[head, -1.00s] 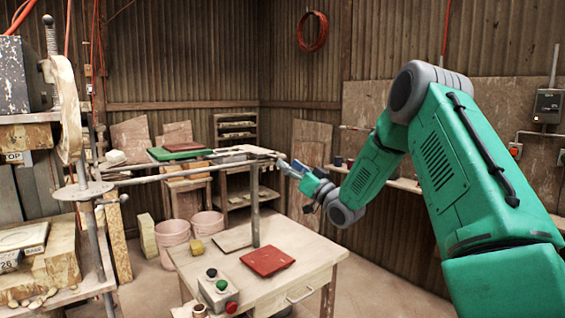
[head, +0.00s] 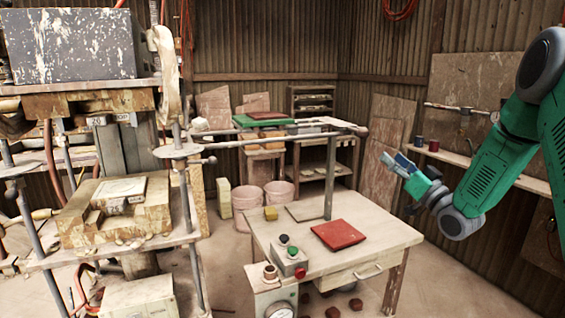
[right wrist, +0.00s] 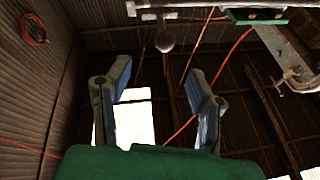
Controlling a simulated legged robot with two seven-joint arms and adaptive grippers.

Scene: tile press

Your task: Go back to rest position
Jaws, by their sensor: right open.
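My right gripper (head: 400,164) is at the right of the head view, in the air beyond the right edge of the wooden table (head: 270,232). It touches nothing. In the right wrist view its two blue-grey fingers (right wrist: 158,100) stand apart with nothing between them, against the roof and a bright opening. My green right arm comes in from the right edge. My left gripper is not in view.
The tile press (head: 108,215) stands at the left. A red tile (head: 338,235) and a button box (head: 290,262) are on the table. A metal arm on a post (head: 330,180) rises over it. A wall shelf (head: 500,171) runs behind my right arm.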

